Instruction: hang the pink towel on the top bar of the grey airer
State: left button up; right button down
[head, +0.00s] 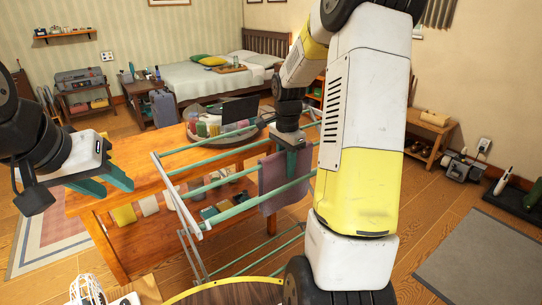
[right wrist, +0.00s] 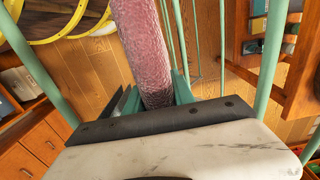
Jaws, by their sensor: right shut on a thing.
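The pink towel (head: 284,178) looks dusky mauve in the head view and hangs down among the bars of the airer. My right gripper (head: 293,158) is above it and shut on its upper part. In the right wrist view the towel (right wrist: 150,45) runs as a pink textured strip from between the fingers (right wrist: 158,92). The airer has green bars (head: 215,187) and a pale grey end rail (head: 172,190). I cannot tell whether the towel touches a bar; my right arm hides the airer's right part. My left gripper (head: 103,183) is open and empty, left of the airer.
A bed (head: 205,80) is at the back. Floor is free at right near a grey mat (head: 485,255).

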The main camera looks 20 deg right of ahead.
dwell(0.3)
jog(key=c, duration=1)
grip_release()
notch_tip(320, 180, up, 7)
jog(key=shift+r, duration=0.2)
jog(key=s+a+r+n+t+y, duration=0.1)
jog(key=s+a+r+n+t, duration=0.2)
jog(key=s+n, duration=0.4)
jog(key=s+a+r+n+t+y, duration=0.1)
jog(key=s+a+r+n+t, duration=0.2)
jog(key=s, duration=1)
jog(key=shift+s+a+r+n, duration=0.15)
jog(key=shift+a+r+n, duration=1.55)
jog(key=shift+a+n, duration=0.85)
jog(key=shift+a, duration=0.15)
